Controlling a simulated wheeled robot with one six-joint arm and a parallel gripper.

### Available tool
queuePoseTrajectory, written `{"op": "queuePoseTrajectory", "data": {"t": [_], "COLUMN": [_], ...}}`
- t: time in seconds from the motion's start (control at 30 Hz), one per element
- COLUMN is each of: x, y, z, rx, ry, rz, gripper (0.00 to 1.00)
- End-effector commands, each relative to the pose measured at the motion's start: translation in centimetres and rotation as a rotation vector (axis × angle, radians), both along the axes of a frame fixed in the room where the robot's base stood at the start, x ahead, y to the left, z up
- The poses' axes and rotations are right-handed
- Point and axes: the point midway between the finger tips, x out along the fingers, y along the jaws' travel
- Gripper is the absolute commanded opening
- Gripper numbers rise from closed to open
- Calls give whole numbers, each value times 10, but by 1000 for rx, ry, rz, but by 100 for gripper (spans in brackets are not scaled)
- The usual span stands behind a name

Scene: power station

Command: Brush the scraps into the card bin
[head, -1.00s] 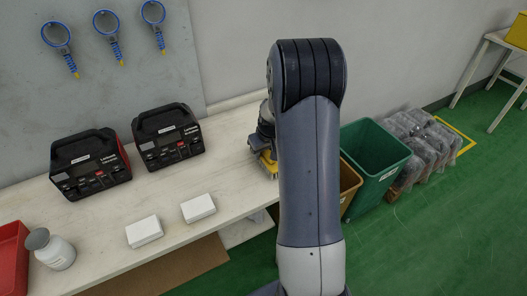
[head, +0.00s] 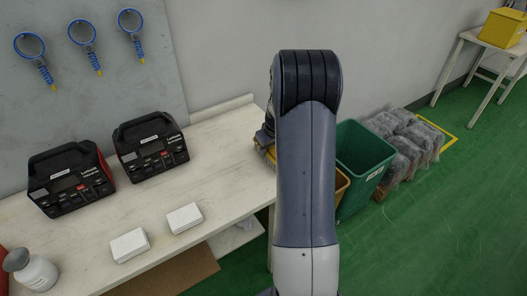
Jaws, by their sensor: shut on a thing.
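My arm stands across the middle of the head view and hides much of the bench's right end. My gripper (head: 264,143) shows only in part, at the left edge of the arm, over that end of the bench (head: 225,150). It is shut on a yellow brush (head: 267,154), of which a small part shows. Whether the brush touches the bench top cannot be told. The brown-yellow bin (head: 342,185) is beyond the bench's right end, half hidden by my arm. No scraps can be made out.
A green bin (head: 362,160) stands right of the brown-yellow one, with wrapped bundles (head: 405,140) beyond. On the bench are two black devices (head: 70,180) (head: 150,145), two white boxes (head: 129,245) (head: 185,218) and a jar (head: 36,272). Green floor (head: 440,230) at the right is clear.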

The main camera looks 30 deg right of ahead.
Motion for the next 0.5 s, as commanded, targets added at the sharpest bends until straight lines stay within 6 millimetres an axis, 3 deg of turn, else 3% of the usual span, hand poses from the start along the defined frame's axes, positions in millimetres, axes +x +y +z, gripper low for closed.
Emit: {"op": "queuePoseTrajectory", "data": {"t": [0.3,0.5], "x": [1,1], "y": [-32,-39], "z": [0,0], "rx": [0,0], "ry": [0,0], "rz": [-1,-1], "gripper": [20,20]}}
